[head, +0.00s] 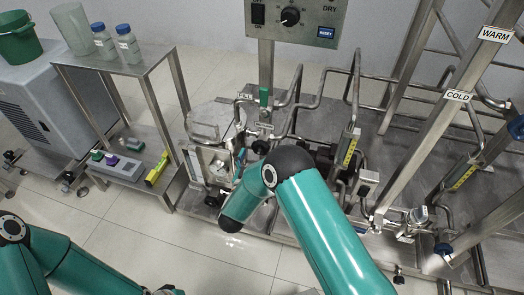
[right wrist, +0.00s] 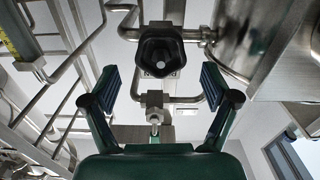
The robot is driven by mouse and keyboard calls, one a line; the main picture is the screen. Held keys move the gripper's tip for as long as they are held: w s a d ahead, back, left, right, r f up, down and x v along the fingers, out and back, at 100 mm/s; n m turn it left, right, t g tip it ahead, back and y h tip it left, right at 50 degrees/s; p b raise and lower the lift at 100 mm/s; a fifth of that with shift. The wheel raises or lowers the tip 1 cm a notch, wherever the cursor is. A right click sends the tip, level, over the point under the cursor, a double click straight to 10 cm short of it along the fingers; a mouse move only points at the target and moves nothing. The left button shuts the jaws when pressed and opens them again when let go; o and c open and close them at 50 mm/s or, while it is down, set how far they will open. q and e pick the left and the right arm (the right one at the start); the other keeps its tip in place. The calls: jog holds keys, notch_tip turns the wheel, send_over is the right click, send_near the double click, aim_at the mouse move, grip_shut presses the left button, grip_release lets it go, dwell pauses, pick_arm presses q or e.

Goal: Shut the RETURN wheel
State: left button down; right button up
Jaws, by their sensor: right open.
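In the right wrist view my right gripper (right wrist: 161,86) is open, with its two fingers spread and nothing between the pads. A black wheel or knob (right wrist: 161,48) on a metal valve is ahead of it, centred between the fingers in the picture; I cannot tell the gap. In the head view my right forearm and wrist hide the fingers. A black wheel (head: 260,147) stands on the pipework just above my right wrist, and another dark wheel (head: 213,201) is low at its left. I can read no RETURN label. My left arm shows at bottom left, without its gripper.
A panel marked DRY (head: 292,20) stands above the pipes. A steel bench (head: 110,62) with bottles stands left. The floor in front is clear.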

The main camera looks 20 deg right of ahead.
aim_at(260, 148)
jog(key=shift+b+x, duration=0.4)
jog(key=shift+x, duration=1.6)
jog(key=c, duration=1.2)
jog(key=shift+o, duration=0.2)
jog(key=shift+d, duration=0.2)
